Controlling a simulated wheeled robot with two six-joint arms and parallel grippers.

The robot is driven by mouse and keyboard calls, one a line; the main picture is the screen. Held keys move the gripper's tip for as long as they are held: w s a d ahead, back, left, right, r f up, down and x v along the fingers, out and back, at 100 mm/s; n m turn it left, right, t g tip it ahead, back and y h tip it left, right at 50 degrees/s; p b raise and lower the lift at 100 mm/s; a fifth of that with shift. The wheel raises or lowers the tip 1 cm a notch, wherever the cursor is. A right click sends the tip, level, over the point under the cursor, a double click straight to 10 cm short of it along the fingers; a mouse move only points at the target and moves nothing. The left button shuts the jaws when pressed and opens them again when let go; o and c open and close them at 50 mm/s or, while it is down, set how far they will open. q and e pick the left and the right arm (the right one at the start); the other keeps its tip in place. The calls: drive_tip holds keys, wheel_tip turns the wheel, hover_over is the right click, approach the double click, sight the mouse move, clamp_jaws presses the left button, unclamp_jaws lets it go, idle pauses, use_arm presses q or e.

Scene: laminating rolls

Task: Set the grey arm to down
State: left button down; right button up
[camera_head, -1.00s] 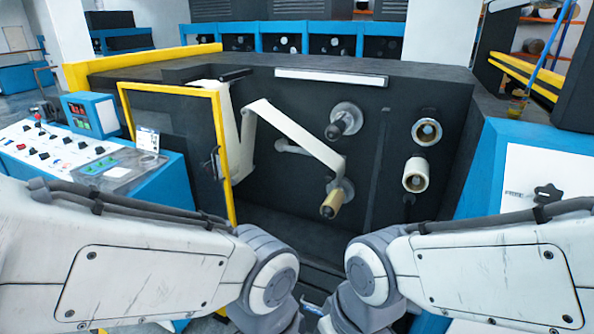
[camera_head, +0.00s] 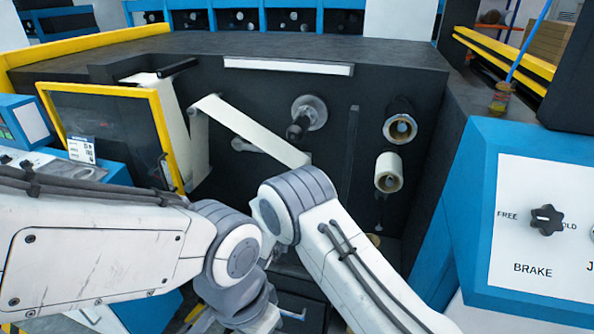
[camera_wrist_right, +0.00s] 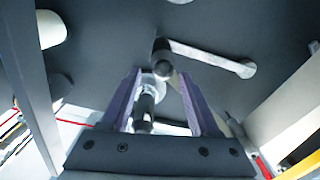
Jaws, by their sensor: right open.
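The grey arm (camera_wrist_right: 212,58) is a flat bar with rounded ends on the dark panel in the right wrist view. A dark round knob (camera_wrist_right: 163,68) is at its left end. In the head view, a light part of the arm (camera_head: 258,149) shows beside the white web, partly hidden. My right gripper (camera_wrist_right: 158,98) is open, its two purple fingers pointing at the panel. The knob and a dark spindle (camera_wrist_right: 146,108) appear between the fingers; I cannot tell whether they touch. My right arm hides its own gripper in the head view. My left gripper is out of sight.
The white web (camera_head: 250,128) runs slanting across the panel. A yellow-framed door (camera_head: 160,110) stands open at left. A brake knob (camera_head: 546,219) is on the right console.

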drive_tip(key=x, duration=0.3)
drive_tip(key=p+x, duration=0.1)
drive_tip(key=x, duration=0.4)
drive_tip(key=shift+w+a+r+p, duration=0.1)
drive_tip(key=shift+w+a+p, duration=0.1)
drive_tip(key=shift+w+p, duration=0.25)
drive_tip(key=shift+x, duration=0.8)
clamp_jaws()
idle(0.3)
